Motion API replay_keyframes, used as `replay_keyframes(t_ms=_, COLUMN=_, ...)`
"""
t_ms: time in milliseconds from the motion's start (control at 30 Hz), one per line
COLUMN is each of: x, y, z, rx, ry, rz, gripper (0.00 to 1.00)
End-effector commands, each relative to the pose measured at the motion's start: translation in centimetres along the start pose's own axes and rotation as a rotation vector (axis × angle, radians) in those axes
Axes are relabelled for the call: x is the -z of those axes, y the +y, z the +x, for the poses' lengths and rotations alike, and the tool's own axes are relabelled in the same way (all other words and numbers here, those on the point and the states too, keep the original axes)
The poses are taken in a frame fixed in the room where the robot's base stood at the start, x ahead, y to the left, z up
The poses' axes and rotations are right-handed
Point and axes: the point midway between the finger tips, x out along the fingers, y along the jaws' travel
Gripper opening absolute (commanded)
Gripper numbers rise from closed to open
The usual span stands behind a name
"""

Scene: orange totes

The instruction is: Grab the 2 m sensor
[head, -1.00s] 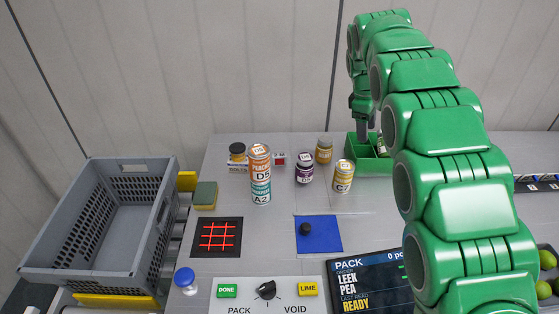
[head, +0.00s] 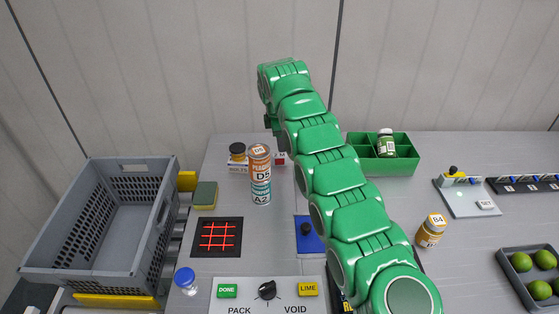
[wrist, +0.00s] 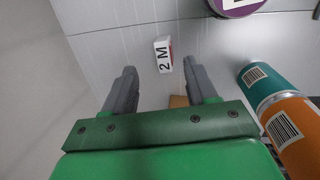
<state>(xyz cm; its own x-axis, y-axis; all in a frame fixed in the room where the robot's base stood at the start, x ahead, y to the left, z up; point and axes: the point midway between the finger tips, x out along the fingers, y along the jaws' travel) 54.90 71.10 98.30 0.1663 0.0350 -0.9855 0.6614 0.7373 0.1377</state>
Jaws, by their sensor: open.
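The 2 m sensor (wrist: 163,55) is a small white block with a "2 M" label and a red part. In the wrist view it lies on the grey table, ahead of my fingertips and between their lines. In the head view a bit of it (head: 281,158) shows just right of the stacked cans. My gripper (wrist: 160,75) is open, with nothing between its fingers. In the head view my arm reaches over the back of the table and mostly hides the gripper.
Stacked orange and teal cans (head: 260,175) stand close by; they show at the right of the wrist view (wrist: 280,115). A purple-lidded jar (wrist: 238,5) is near the top there.

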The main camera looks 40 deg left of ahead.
Motion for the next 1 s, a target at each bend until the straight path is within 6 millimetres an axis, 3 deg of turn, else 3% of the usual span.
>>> replay_keyframes(t_ms=767, x=0.9, y=-0.1, z=3.5, rx=-0.003, ry=0.004, rz=-0.017, gripper=0.57)
replay_keyframes(t_ms=1000, x=1.2, y=-0.5, z=5.4, rx=0.001, ry=0.004, rz=-0.017, gripper=0.57)
